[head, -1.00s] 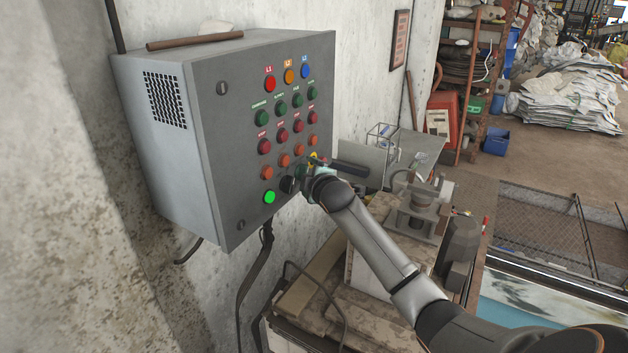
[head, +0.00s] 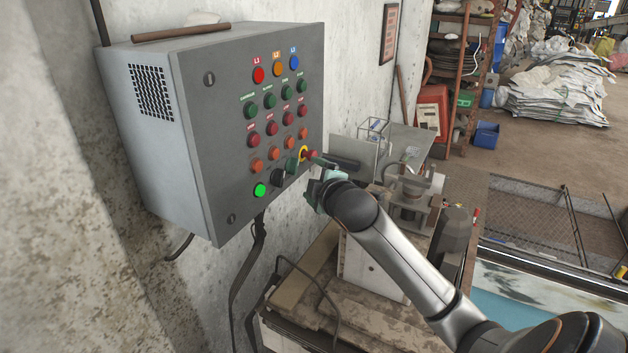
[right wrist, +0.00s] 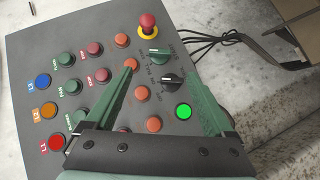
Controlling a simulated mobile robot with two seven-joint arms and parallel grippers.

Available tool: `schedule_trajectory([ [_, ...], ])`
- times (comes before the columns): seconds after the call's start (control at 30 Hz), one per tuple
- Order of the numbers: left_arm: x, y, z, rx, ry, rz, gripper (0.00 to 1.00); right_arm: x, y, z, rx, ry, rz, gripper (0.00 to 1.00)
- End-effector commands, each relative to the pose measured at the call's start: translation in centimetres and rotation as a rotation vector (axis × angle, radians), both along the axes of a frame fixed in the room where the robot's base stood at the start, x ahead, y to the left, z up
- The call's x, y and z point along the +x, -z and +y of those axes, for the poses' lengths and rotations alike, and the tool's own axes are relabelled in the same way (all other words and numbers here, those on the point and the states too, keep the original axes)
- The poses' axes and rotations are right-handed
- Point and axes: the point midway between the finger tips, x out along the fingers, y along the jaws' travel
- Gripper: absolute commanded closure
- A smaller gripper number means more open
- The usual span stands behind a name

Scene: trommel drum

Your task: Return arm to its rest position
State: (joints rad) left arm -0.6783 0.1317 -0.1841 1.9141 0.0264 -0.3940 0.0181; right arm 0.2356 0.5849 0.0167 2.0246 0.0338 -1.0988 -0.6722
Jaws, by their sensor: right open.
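My right gripper (head: 315,176) is in front of the lower right part of a grey control panel (head: 225,150), with its arm reaching in from the lower right. In the right wrist view its two green fingers (right wrist: 162,75) are spread apart with nothing between them. Beyond them are a black selector knob (right wrist: 170,80), a green selector knob (right wrist: 158,57), a red mushroom button on a yellow ring (right wrist: 147,24) and a lit green button (right wrist: 184,112). The lit button also shows in the head view (head: 260,190). My left gripper is out of view.
A cluttered bench with a machine (head: 405,200) stands below and right of the panel, under my right arm. A rusty bar (head: 181,32) lies on the panel's box. Cables hang below it. A shelf (head: 465,75) and a blue bin (head: 486,134) stand farther back.

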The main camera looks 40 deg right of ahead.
Motion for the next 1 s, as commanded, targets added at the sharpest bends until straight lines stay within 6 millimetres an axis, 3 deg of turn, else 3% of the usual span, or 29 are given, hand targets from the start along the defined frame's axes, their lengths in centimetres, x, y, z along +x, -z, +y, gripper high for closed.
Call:
schedule_trajectory([
  [0.57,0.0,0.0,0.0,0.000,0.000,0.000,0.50,-0.1,-0.1,0.0,0.001,0.000,0.000,0.12],
  [0.67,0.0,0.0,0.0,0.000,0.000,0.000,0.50,-0.2,1.0,0.5,0.017,-0.007,0.008,0.12],
  [0.77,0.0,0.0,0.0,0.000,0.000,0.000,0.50,-0.7,4.4,2.0,0.080,-0.026,0.034,0.12],
  [0.87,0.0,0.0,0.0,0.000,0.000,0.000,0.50,-2.2,10.2,4.7,0.198,-0.051,0.077,0.12],
  [1.0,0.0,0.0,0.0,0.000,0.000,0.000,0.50,-6.3,18.9,9.6,0.419,-0.066,0.144,0.12],
])
